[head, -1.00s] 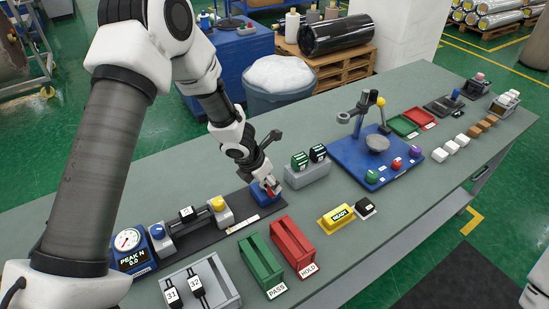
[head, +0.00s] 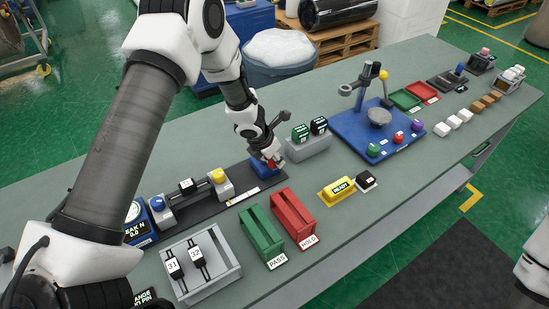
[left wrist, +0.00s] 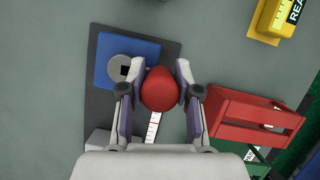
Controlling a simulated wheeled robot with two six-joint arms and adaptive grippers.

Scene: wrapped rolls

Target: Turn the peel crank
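The peel crank's red knob (left wrist: 160,90) sits between the two fingers of my left gripper (left wrist: 161,75) in the left wrist view, with a finger close against each side. The knob shows as a small red spot in the head view (head: 273,164), beside the blue block (head: 262,170) at the end of the dark peel rig base (head: 240,186). A grey round hub (left wrist: 122,68) stands on the blue block in the left wrist view. The crank arm is mostly hidden by the knob and fingers. My right gripper is out of view.
A green PASS bin (head: 261,232) and a red HOLD bin (head: 293,218) stand just in front of the rig.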

